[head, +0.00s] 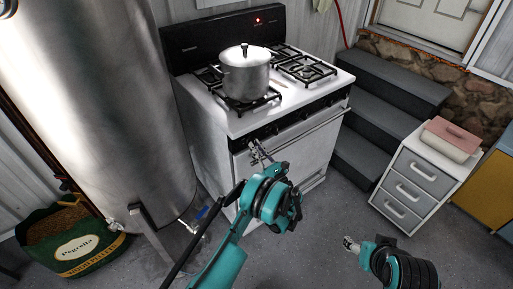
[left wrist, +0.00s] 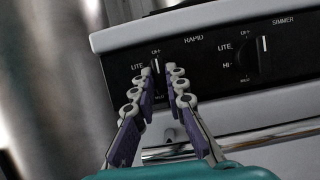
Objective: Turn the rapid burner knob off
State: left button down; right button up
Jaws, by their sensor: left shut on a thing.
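The stove (head: 262,115) is white with a black control strip. In the left wrist view, a black knob (left wrist: 158,68) with the RAPID label to its upper right lies between the fingertips of my left gripper (left wrist: 164,80). The fingers are shut on this knob, one on each side, and cover much of it, so its exact setting is hard to read. In the head view, my left gripper (head: 258,153) reaches the stove's front. My right gripper (head: 351,245) is away from the stove over the floor; its opening is unclear.
A second knob (left wrist: 250,58), near SIMMER, is to the right. A lidded pot (head: 245,76) stands on the front left burner. A steel tank (head: 100,90) is left of the stove, dark steps (head: 385,110) right, and a drawer cabinet (head: 420,180) at right.

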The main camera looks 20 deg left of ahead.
pick_arm(q)
jog(key=c, duration=1.5)
grip_release()
jog(key=shift+c, duration=0.2)
jog(key=v, duration=1.2)
jog(key=shift+a, duration=0.1)
